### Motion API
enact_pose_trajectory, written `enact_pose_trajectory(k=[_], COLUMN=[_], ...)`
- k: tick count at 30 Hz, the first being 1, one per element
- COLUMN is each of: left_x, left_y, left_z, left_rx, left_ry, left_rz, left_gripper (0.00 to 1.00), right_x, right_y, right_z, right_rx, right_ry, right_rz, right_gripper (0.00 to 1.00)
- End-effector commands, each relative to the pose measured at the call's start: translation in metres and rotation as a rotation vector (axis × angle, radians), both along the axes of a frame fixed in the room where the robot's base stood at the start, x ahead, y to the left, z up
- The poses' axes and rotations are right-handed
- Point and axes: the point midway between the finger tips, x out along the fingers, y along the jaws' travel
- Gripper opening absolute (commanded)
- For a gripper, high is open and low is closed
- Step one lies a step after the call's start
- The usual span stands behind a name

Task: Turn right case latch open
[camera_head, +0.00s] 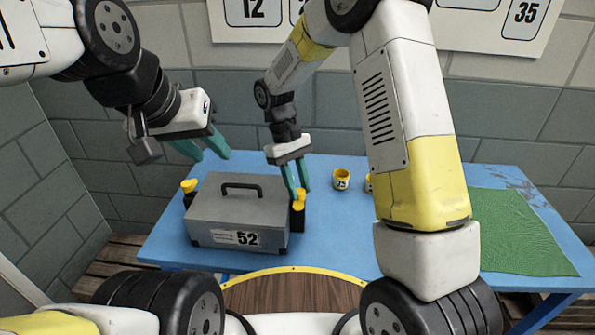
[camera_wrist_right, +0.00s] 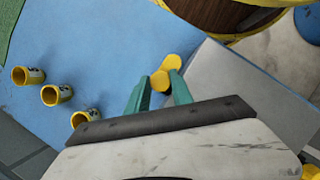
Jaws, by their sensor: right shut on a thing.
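A grey case (camera_head: 238,207) with a dark handle and a label reading 52 stands on the blue table. Its right latch (camera_head: 299,199), with a yellow knob, is on the case's right side, and its left latch (camera_head: 189,187) is on the left side. My right gripper (camera_head: 297,190) reaches down to the right latch and is shut on it. In the right wrist view the yellow latch (camera_wrist_right: 165,72) sits between the green fingertips beside the grey case lid (camera_wrist_right: 235,85). My left gripper (camera_head: 201,150) hangs above and behind the left latch, fingers apart, empty.
A green mat (camera_head: 520,230) lies on the table's right part. A round wooden top (camera_head: 290,293) with a yellow rim is in front.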

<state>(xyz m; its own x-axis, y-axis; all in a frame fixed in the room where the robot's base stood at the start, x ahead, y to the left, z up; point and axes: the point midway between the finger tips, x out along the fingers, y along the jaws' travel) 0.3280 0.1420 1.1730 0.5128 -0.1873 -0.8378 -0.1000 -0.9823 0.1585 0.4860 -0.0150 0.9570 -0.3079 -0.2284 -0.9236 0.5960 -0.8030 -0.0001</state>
Motion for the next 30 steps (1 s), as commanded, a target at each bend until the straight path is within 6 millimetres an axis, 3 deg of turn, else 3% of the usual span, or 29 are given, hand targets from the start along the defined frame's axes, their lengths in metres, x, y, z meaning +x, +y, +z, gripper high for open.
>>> enact_pose_trajectory(k=[19,20,22,30], left_x=[0.0,0.0,0.0,0.0], left_y=[0.0,0.0,0.0,0.0], left_z=[0.0,0.0,0.0,0.0], left_rx=[0.0,0.0,0.0,0.0], left_ry=[0.0,0.0,0.0,0.0], left_rz=[0.0,0.0,0.0,0.0], left_gripper=[0.36,0.36,0.36,0.36], right_x=[0.0012,0.0011,0.0009,0.0002], right_y=[0.0006,0.0007,0.0005,0.0004], right_z=[0.0008,0.0008,0.0007,0.0002], right_rx=[0.002,0.002,0.002,0.001], right_ry=[-0.005,-0.005,-0.004,-0.002], right_rz=[0.047,0.047,0.047,0.046], right_gripper=[0.0,0.33,0.47,0.49])
